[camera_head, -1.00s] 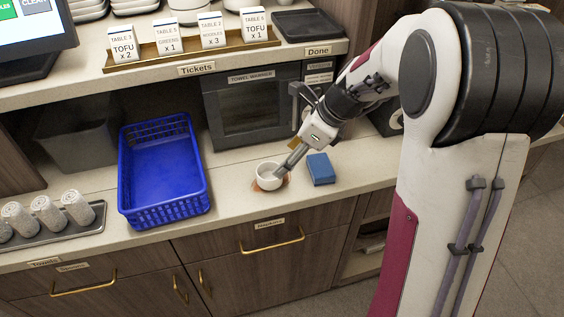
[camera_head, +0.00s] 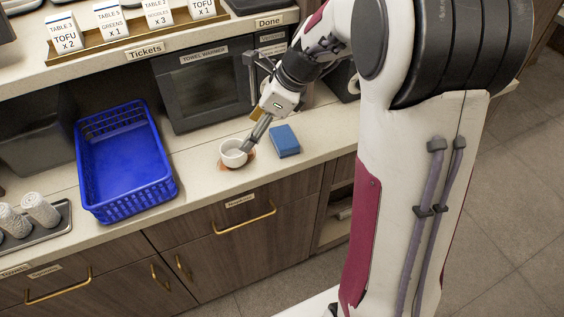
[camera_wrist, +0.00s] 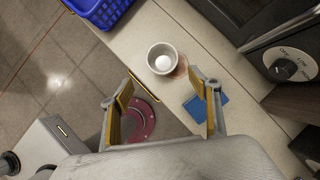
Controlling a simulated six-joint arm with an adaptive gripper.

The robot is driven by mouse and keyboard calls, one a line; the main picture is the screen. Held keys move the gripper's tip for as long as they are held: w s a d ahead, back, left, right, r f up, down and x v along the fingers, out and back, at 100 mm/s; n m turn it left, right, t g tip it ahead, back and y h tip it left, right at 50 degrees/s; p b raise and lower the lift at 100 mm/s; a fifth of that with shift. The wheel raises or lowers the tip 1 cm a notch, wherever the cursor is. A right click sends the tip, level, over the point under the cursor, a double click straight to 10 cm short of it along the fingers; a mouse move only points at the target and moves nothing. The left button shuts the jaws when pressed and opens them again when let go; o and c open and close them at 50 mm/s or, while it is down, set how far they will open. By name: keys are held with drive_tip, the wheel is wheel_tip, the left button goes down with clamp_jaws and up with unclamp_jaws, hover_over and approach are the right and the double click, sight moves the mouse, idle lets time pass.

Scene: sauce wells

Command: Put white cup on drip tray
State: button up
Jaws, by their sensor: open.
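The white cup (camera_head: 233,153) stands upright on the counter, on or beside an orange-brown patch (camera_head: 224,165). In the wrist view the cup (camera_wrist: 152,52) shows from above, with a pale round spot inside. My gripper (camera_head: 245,149) reaches down at the cup's right side in the head view. In the wrist view my gripper (camera_wrist: 163,88) has its two yellow-padded fingers spread wide, with nothing between them and the cup beyond the tips. Whether a finger touches the cup, I cannot tell. I cannot pick out a drip tray in these views.
A blue sponge-like block (camera_head: 284,140) lies right of the cup. A blue basket (camera_head: 157,195) stands to the left, and a tray of rolled towels (camera_head: 62,222) further left. The towel warmer (camera_head: 205,88) stands behind. Bare counter lies between basket and cup.

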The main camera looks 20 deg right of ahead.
drive_tip(key=s+r+n+t+h, duration=0.1)
drive_tip(key=s+r+n, duration=0.3)
drive_tip(key=s+n, duration=0.8)
drive_tip(key=s+a+r+n+t+h, duration=0.1)
drive_tip(key=s+r+n+h, duration=0.2)
drive_tip(key=s+n, duration=0.9)
drive_tip(key=shift+s+a+r+n+h, duration=0.3)
drive_tip(key=shift+s+r+n, duration=0.1)
drive_tip(key=shift+s+r, duration=0.6)
drive_tip(key=shift+o, duration=0.6)
drive_tip(key=shift+f, duration=0.1)
